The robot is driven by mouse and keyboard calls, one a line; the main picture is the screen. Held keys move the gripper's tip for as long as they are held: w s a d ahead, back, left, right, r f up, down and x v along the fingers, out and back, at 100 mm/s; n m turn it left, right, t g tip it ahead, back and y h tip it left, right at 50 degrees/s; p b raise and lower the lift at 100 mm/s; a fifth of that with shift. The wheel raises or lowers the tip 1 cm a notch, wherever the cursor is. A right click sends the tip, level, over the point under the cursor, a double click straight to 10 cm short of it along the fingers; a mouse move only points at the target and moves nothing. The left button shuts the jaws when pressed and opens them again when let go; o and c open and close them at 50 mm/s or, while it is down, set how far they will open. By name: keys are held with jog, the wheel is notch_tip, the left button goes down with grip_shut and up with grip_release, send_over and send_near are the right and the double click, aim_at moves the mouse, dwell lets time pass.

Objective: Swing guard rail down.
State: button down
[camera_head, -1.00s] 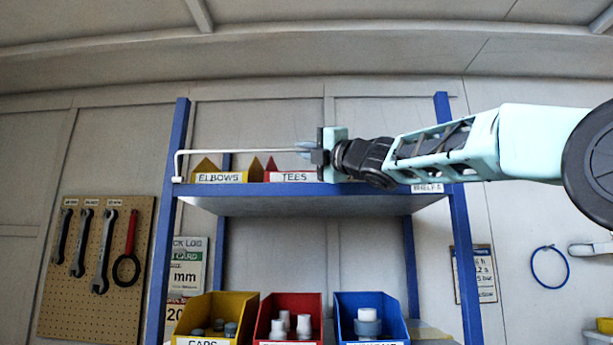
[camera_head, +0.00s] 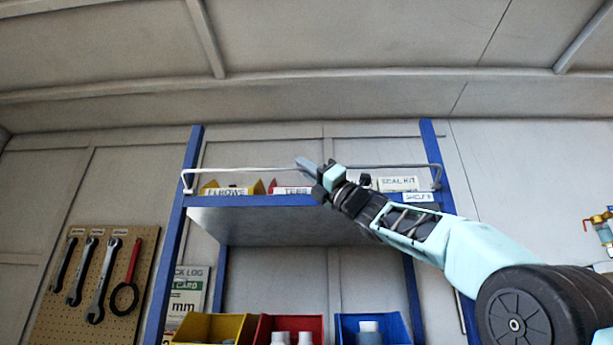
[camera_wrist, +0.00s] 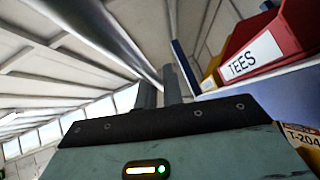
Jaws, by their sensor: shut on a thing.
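The guard rail (camera_head: 245,169) is a thin white bar with bent ends. It runs along the front of the upper shelf (camera_head: 255,200), a little above the shelf's blue front edge. My gripper (camera_head: 308,168) is at the middle of the rail, shut on it, pointing up and to the left. In the wrist view the rail (camera_wrist: 108,38) shows as a grey bar slanting down to my gripper's fingers (camera_wrist: 160,88). The exact contact at the fingertips is partly hidden.
On the upper shelf stand a yellow elbows bin (camera_head: 233,188), a red tees bin (camera_head: 287,189) and a seal kit box (camera_head: 398,184). Blue posts (camera_head: 178,235) flank the shelf. Yellow, red and blue bins (camera_head: 372,325) stand below. A tool board (camera_head: 92,290) hangs left.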

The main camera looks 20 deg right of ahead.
jog(key=shift+s+f+n+g+y+b, duration=0.2)
jog(key=shift+n+g+y, duration=0.25)
jog(key=shift+n+g, duration=0.45)
jog(key=shift+w+f+n+g+y+b, duration=0.1)
jog(key=shift+f+n+g+y, duration=0.25)
jog(key=shift+n+g, duration=0.5)
jog(key=shift+r+n, duration=0.1)
jog(key=shift+n, duration=0.15)
